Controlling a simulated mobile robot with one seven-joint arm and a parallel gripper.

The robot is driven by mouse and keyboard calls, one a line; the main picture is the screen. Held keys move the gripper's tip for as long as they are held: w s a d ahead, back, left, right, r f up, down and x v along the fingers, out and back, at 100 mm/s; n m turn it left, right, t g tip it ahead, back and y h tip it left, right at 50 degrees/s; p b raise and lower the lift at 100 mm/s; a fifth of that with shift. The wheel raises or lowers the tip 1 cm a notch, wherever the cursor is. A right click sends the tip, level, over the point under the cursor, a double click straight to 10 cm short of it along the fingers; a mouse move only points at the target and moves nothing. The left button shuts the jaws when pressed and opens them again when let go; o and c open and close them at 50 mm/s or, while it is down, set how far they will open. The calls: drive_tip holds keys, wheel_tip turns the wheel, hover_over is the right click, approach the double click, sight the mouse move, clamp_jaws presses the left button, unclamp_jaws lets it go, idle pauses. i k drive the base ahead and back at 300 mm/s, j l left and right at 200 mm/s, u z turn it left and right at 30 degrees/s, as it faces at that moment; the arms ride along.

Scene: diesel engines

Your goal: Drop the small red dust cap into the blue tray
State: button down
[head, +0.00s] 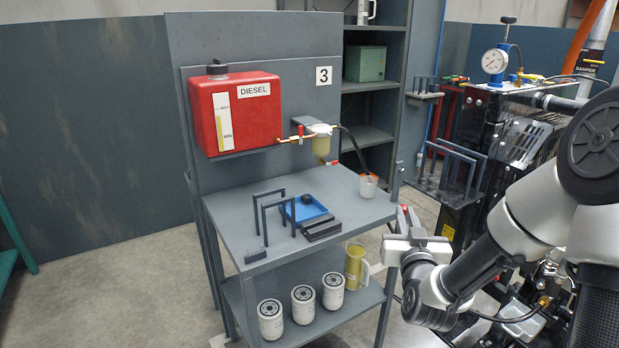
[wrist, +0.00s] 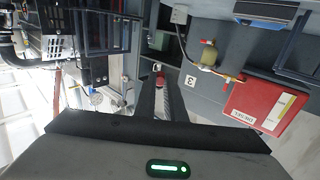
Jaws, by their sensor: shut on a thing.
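My gripper (head: 405,212) is at the right of the workbench, beyond its right edge and apart from the blue tray. It is shut on the small red dust cap, which shows as a bit of red (head: 406,208) at the fingertips. In the wrist view the red dust cap (wrist: 157,67) sits between the tips of my dark fingers, partly hidden. The blue tray (head: 290,217) lies on the bench top, with a small black round thing in it. The tray also shows upside down at the top of the wrist view (wrist: 265,17).
Dark upright frames (head: 270,205) stand left of the tray, and dark blocks (head: 321,229) lie in front of it. A red diesel tank (head: 235,112) hangs behind. Filters and a yellow jug (head: 355,266) stand below.

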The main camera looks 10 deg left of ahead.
sight(302, 215)
drive_tip(key=i+j, duration=0.35)
drive_tip(key=j, duration=0.2)
drive_tip(key=i+j+u, duration=0.1)
drive_tip(key=i+j, duration=0.3)
drive_tip(key=j, duration=0.2)
